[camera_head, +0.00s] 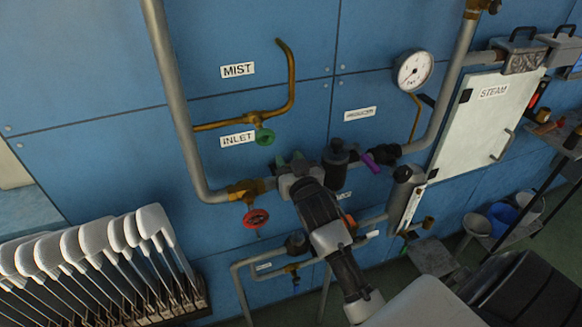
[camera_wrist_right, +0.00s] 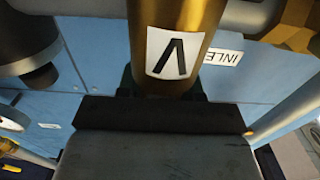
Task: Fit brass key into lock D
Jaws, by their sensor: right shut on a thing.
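My right gripper (camera_head: 291,164) is in front of the horizontal grey pipe at the middle of the head view. In the right wrist view the same gripper (camera_wrist_right: 163,90) is shut on a brass cylinder (camera_wrist_right: 208,35). A white label on the cylinder bears a dark mark like an upside-down V. I can make out no lock marked D. My left gripper is not in view.
A red handwheel (camera_head: 256,218) and a green knob (camera_head: 265,137) are left of my gripper. A black cylindrical fitting (camera_head: 336,165) is close on its right. A gauge (camera_head: 413,70) and a STEAM panel (camera_head: 480,115) are further right. White sock boards (camera_head: 90,240) stand lower left.

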